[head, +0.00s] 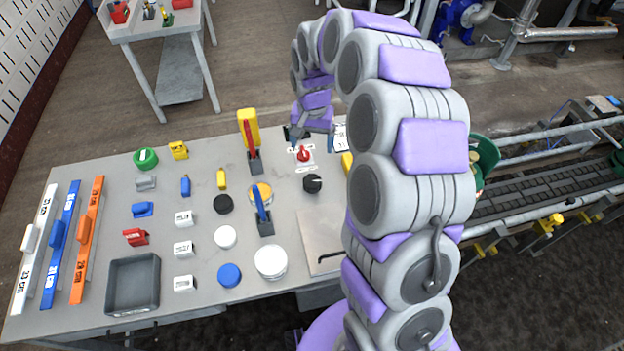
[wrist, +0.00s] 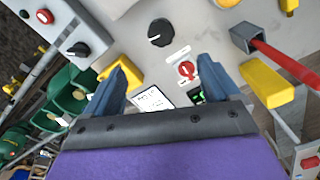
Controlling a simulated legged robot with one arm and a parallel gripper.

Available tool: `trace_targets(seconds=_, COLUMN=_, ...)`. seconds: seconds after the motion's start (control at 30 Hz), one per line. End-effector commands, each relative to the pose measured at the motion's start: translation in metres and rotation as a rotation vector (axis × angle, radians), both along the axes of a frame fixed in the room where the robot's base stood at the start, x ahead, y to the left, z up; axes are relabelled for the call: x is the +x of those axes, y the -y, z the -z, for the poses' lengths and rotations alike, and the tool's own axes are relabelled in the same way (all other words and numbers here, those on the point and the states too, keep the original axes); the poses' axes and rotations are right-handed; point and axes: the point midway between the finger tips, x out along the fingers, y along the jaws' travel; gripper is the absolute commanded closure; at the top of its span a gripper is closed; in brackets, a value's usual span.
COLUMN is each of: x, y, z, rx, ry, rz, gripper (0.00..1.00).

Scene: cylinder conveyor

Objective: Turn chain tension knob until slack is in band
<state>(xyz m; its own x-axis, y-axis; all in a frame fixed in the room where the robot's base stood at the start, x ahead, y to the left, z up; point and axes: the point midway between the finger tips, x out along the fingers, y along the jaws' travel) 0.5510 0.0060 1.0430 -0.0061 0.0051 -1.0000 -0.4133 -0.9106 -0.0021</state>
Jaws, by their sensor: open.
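A black knob (head: 312,184) with a white pointer mark stands on the grey table; it also shows in the wrist view (wrist: 160,32), beyond my fingertips. A red knob (head: 304,153) sits on a white labelled plate and shows in the wrist view (wrist: 186,70) near the right finger. Another black knob (wrist: 78,48) is on a grey box at upper left in the wrist view. The labels are too small to tell which knob is for chain tension. My gripper (head: 312,142) is open and empty above the far side of the table, with its fingers (wrist: 163,64) apart.
A white display card (wrist: 151,99) shows between my fingers. A red-handled lever (wrist: 285,62) and a yellow block (wrist: 267,83) stand to their right. The conveyor (head: 530,187) runs beyond the table's right side. Several small objects crowd the grey table (head: 105,190).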

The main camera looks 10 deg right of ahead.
Motion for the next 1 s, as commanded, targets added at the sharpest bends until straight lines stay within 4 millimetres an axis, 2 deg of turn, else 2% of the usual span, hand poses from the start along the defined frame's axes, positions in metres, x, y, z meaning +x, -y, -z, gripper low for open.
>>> trace_targets(seconds=0.13, x=0.009, y=0.002, z=0.010, rx=-0.005, ry=0.003, rz=0.021, gripper=0.11)
trace_targets(seconds=0.27, x=0.011, y=0.003, z=0.018, rx=-0.006, ry=0.004, rz=0.025, gripper=0.11)
trace_targets(seconds=0.37, x=0.010, y=0.003, z=0.030, rx=-0.006, ry=0.001, rz=0.024, gripper=0.11)
trace_targets(seconds=1.0, x=0.009, y=0.003, z=0.154, rx=-0.006, ry=0.001, rz=0.023, gripper=0.11)
